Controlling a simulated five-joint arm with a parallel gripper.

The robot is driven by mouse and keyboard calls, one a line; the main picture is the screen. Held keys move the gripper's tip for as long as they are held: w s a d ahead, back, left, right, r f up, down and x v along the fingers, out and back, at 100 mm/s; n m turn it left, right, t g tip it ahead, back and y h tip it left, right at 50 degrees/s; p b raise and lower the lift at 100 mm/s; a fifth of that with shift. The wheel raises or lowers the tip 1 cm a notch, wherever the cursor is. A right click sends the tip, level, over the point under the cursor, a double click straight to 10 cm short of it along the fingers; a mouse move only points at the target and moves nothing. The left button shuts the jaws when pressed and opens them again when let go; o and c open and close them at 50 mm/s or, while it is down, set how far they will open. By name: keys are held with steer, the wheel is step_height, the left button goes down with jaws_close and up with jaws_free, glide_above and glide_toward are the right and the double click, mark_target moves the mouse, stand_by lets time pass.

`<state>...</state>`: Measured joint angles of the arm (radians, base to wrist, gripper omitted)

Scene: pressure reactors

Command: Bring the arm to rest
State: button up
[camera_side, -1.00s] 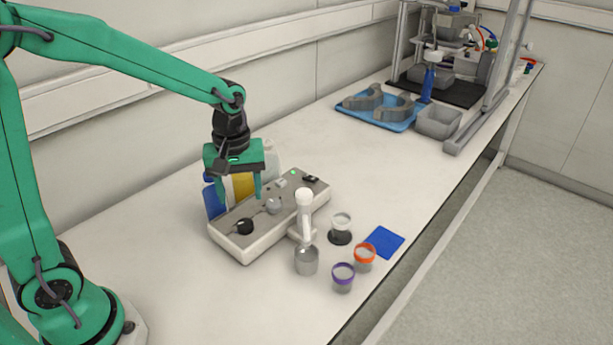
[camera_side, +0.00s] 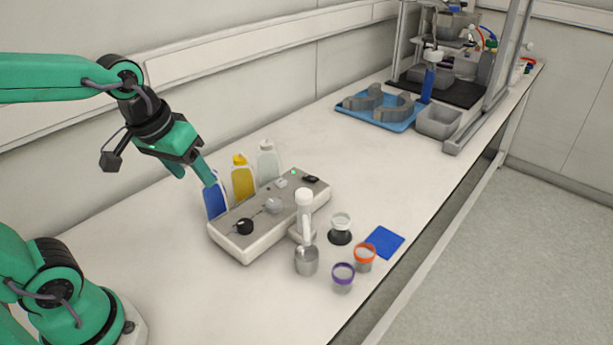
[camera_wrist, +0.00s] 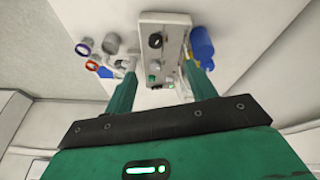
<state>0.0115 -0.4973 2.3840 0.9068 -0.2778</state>
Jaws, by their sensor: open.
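My green gripper (camera_side: 193,171) is in the air at the left, above the bench and left of the white control box (camera_side: 252,237). It is tilted, with its fingers pointing down and to the right. The fingers are apart and nothing is between them. In the wrist view my gripper (camera_wrist: 158,90) has its two green fingers spread, with the control box (camera_wrist: 166,18) beyond them. The box carries a black knob (camera_side: 244,226) and a grey knob (camera_side: 273,205). My gripper appears clear of the box.
A blue bottle (camera_side: 215,203), a yellow bottle (camera_side: 243,180) and a white bottle (camera_side: 268,163) stand behind the box. In front are a white upright device (camera_side: 304,210), a metal cup (camera_side: 306,261), a purple-rimmed jar (camera_side: 343,276) and an orange-rimmed jar (camera_side: 364,257). A blue tray (camera_side: 378,122) lies farther back.

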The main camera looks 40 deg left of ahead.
steer(key=shift+s+a+r+m+t, duration=0.1)
steer(key=shift+s+r+m+t, duration=0.15)
steer(key=shift+s+m, duration=0.35)
steer(key=shift+s+r+m+t, duration=0.2)
steer(key=shift+s+m+t, duration=0.15)
steer(key=shift+s, duration=0.4)
steer(key=shift+s+a+r+m+t, duration=0.1)
steer(key=shift+s+r+m+t, duration=0.1)
steer(key=shift+s+m, duration=0.4)
